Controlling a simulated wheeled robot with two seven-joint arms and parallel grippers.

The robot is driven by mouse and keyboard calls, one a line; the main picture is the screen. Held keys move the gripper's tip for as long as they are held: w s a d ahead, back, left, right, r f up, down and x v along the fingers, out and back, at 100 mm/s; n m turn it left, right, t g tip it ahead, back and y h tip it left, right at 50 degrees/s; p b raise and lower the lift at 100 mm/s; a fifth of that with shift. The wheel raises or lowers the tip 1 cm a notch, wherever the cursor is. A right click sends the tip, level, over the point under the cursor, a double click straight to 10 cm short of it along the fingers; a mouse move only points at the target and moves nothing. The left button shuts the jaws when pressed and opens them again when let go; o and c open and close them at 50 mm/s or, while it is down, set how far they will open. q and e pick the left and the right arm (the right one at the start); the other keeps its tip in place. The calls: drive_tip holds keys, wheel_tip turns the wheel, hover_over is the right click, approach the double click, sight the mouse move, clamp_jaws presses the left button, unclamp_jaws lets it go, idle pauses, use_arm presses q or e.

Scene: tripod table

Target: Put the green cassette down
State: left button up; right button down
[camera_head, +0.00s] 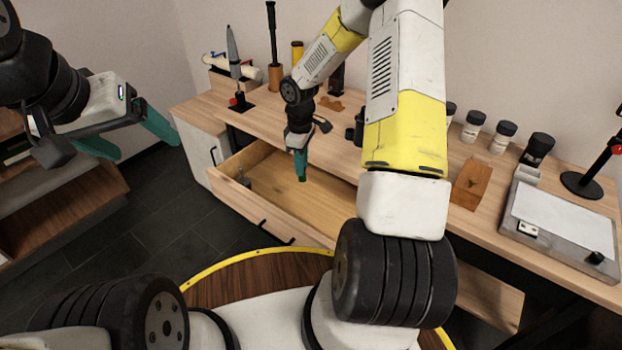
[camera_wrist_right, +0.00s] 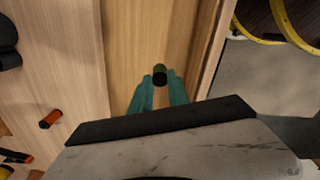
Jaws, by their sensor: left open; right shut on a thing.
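The green cassette (camera_wrist_right: 160,74) is a small dark cylinder with a green side, held between the teal fingertips of my right gripper (camera_wrist_right: 162,82) in the right wrist view. In the head view my right gripper (camera_head: 301,168) points down over the open wooden drawer (camera_head: 325,204), and the cassette is a small dark green spot at its tips. Whether the cassette touches the drawer floor is hard to tell. My left gripper (camera_head: 134,135) is open and empty at the left, its teal fingers wide apart, away from the desk.
The drawer floor around the right gripper is mostly bare; a small dark item (camera_head: 243,178) stands in its left corner. The desktop (camera_head: 400,165) behind holds several dark-lidded jars (camera_head: 473,126), a wooden block (camera_head: 471,184) and a light panel (camera_head: 560,220). An orange-ended cylinder (camera_wrist_right: 51,119) lies on the desk.

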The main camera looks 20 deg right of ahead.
sight(303, 181)
drive_tip(key=f+n, duration=0.4)
drive_tip(key=n, duration=0.1)
drive_tip(key=f+n, duration=0.2)
drive_tip(key=shift+s+f+n, duration=0.2)
drive_tip(key=shift+s+n, duration=0.1)
drive_tip(key=shift+n, duration=0.1)
drive_tip(key=shift+f, duration=5.1)
drive_tip(key=shift+f, duration=0.1)
drive_tip(key=c, duration=1.3)
unclamp_jaws()
